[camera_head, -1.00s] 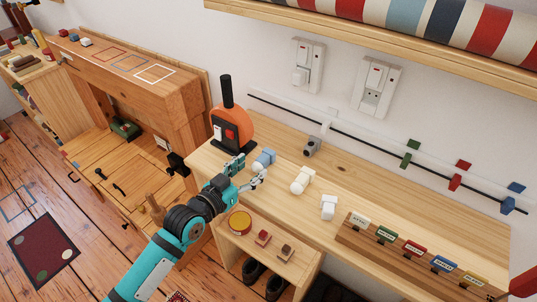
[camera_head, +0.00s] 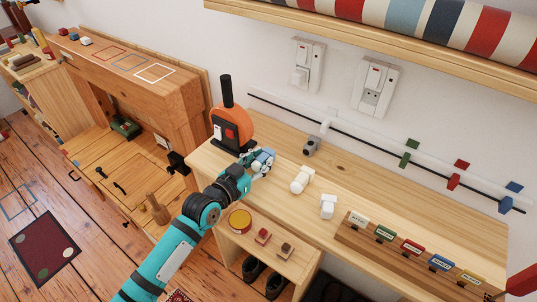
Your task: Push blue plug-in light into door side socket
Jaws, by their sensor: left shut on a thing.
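My left gripper (camera_head: 259,164) reaches in from the lower left over the left part of the wooden shelf top. It is shut on the blue plug-in light (camera_head: 264,159), which is partly hidden by the fingers. On the wall are two white sockets: the left socket (camera_head: 308,65) has a white plug in its lower part, and the right socket (camera_head: 375,87) has bare holes. Which of them is the door side one I cannot tell. Both are well above and to the right of the gripper.
An orange and black device (camera_head: 233,126) stands just left of the gripper. White plug-in lights (camera_head: 301,180) and a grey item (camera_head: 311,146) lie to the right. A rail with coloured clips (camera_head: 410,146) runs along the wall. A striped roll (camera_head: 440,22) lies on the shelf above.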

